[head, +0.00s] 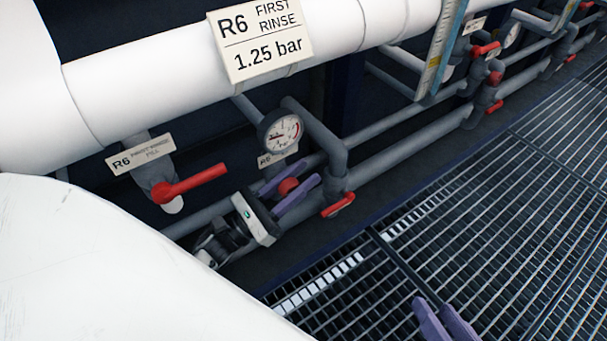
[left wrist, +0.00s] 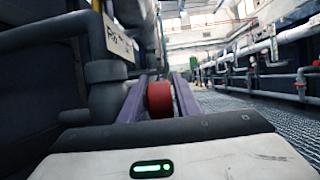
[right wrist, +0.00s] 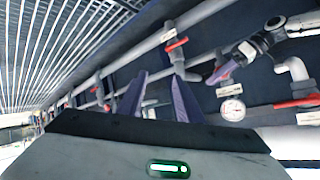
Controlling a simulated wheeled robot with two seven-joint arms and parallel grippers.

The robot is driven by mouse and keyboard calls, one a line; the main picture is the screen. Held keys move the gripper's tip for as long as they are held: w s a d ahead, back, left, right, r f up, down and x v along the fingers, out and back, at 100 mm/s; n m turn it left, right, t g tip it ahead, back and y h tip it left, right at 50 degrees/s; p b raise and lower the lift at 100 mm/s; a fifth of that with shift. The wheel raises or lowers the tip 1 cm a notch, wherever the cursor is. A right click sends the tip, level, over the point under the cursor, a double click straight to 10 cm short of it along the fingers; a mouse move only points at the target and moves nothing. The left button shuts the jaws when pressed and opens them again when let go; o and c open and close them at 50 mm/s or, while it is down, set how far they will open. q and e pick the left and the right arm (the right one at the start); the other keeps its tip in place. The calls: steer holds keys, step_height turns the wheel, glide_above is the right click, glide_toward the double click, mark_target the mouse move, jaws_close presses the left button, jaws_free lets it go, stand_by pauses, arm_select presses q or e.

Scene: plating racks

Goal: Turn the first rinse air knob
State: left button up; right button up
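A round red knob (head: 289,186) sits low on the pipework below the pressure gauge in the head view. My left gripper (head: 300,176) has its two purple fingers on either side of this knob. In the left wrist view the red knob (left wrist: 160,97) fills most of the space between the fingers; I cannot tell whether they touch it. The left fingers stand apart. The knob's small label (head: 270,158) is partly hidden behind the gauge. My right gripper (head: 446,318) is open and empty over the floor grating; its fingers stand apart in the right wrist view (right wrist: 158,85).
A round gauge (head: 281,133) hangs just above the knob. A red lever handle (head: 190,185) is to the left, and another red valve handle (head: 338,205) is close to the right. A large white pipe (head: 150,75) labelled R6 First Rinse runs above. The grating (head: 480,220) is clear.

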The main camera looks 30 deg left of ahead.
arm_select(q)
steer(key=shift+w+d+r, duration=0.2)
steer(key=shift+w, duration=0.25)
steer(key=shift+c, duration=0.2)
jaws_close()
steer(key=shift+r+g+p, duration=0.1)
steer(key=shift+g+p, duration=0.3)
steer(key=shift+p, duration=0.35)
steer(key=g+p, duration=0.1)
steer(key=p, duration=0.1)
steer(key=g+p, duration=0.1)
steer(key=p, duration=0.2)
steer(key=shift+w+f+g+y, duration=0.2)
steer(key=shift+g+y, duration=0.1)
steer(key=shift+y, duration=0.1)
step_height(320, 180, down, 2)
steer(key=g+y+p, duration=0.1)
steer(key=g+p, duration=0.2)
steer(key=p, duration=0.3)
steer(key=shift+f+y+p, duration=0.2)
steer(key=shift+y+p, duration=0.1)
steer(key=shift+y, duration=0.1)
arm_select(e)
steer(key=s+d+m+h, duration=0.1)
steer(key=s+d+h, duration=0.1)
steer(key=d, duration=0.5)
steer(key=shift+s+f+t+h, duration=0.15)
steer(key=shift+s+t+h, duration=0.2)
steer(key=shift+h, duration=0.55)
steer(key=shift+d, duration=0.1)
